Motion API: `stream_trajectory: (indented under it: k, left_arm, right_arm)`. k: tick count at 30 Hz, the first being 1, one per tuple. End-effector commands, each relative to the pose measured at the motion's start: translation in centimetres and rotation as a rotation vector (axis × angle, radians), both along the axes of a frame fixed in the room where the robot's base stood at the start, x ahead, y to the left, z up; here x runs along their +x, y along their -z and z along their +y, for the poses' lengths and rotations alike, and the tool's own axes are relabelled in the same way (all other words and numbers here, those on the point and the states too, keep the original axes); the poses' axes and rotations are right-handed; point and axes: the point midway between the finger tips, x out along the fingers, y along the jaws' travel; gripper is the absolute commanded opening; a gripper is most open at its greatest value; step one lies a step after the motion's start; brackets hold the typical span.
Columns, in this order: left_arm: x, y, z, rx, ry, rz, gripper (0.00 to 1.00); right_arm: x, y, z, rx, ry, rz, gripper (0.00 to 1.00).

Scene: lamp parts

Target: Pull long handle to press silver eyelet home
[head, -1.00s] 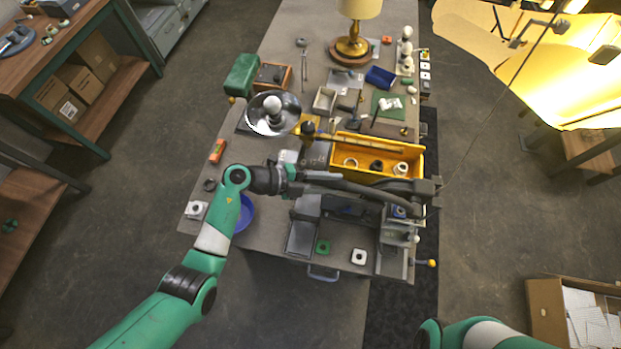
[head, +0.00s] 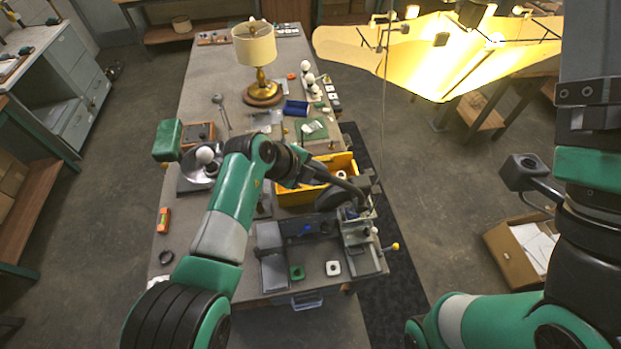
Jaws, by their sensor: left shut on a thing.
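The press (head: 357,240) stands at the near right corner of the bench. Its long dark handle (head: 350,190) slants up and left from the press head, over the near edge of the yellow bin. My left gripper (head: 311,174) is shut on the handle near its free end, and my wrist hides part of the grip. The silver eyelet is too small or hidden to make out at the press.
The yellow bin (head: 292,199) sits behind the press. A brass lamp (head: 262,85) stands farther back. A cardboard box (head: 505,255) is on the floor at right.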

Motion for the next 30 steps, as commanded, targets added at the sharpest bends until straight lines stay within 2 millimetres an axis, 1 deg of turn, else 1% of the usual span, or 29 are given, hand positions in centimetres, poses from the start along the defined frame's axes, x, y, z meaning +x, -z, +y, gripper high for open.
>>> stream_trajectory:
  k: [1,22,23,24,27,30]
  left_arm:
    - [0.30,-0.16,0.08,0.009,-0.004,-0.011,0.00]
    - [0.29,-0.57,-0.22,0.034,-0.002,-0.010,0.00]
    - [0.29,-0.59,-0.22,0.034,-0.002,-0.010,0.43]
    - [0.29,-0.59,-0.23,0.034,-0.002,-0.010,0.50]
    - [0.25,-0.58,-0.24,0.033,-0.001,-0.007,0.66]
    - [0.21,-0.55,-0.23,0.033,-0.001,-0.006,0.66]
  right_arm:
    - [0.00,0.18,0.00,0.000,0.000,0.000,0.96]
    - [0.00,0.31,0.01,0.000,0.000,0.000,0.96]
    - [0.00,0.31,0.01,0.000,0.000,0.000,0.96]
    - [-0.01,0.30,0.01,0.000,0.000,0.000,0.96]
    - [0.00,0.30,0.00,0.000,0.000,0.000,0.96]
    - [-0.01,0.29,0.00,0.000,0.000,0.000,0.96]
